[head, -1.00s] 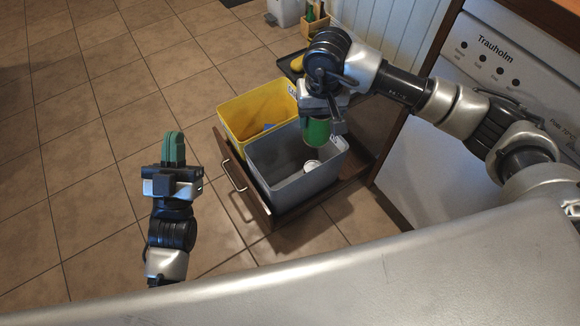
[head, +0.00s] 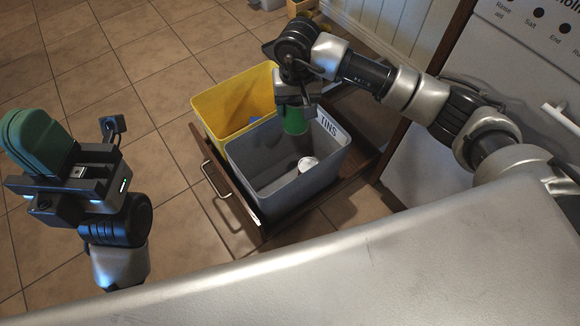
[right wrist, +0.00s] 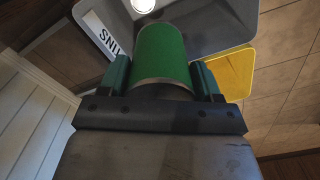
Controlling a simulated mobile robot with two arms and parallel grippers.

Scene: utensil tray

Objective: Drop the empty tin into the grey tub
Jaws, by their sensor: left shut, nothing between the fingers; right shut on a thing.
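The green tin (head: 295,121) is held by my right gripper (head: 294,108) over the back part of the grey tub (head: 262,178). The right wrist view shows the tin (right wrist: 160,55) between both fingers, with the tub (right wrist: 205,14) beyond it. The tub bears a label reading TINS (head: 329,126). Inside it lies a small white-topped can (head: 307,164). My left gripper (head: 35,140) is shut and empty at the far left, with green fingers, well away from the tub.
A yellow tub (head: 213,110) stands beside the grey one in the pulled-out drawer (head: 222,182). A blue item lies inside the yellow tub. A white appliance (head: 425,155) stands at the right. The tiled floor to the left is clear.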

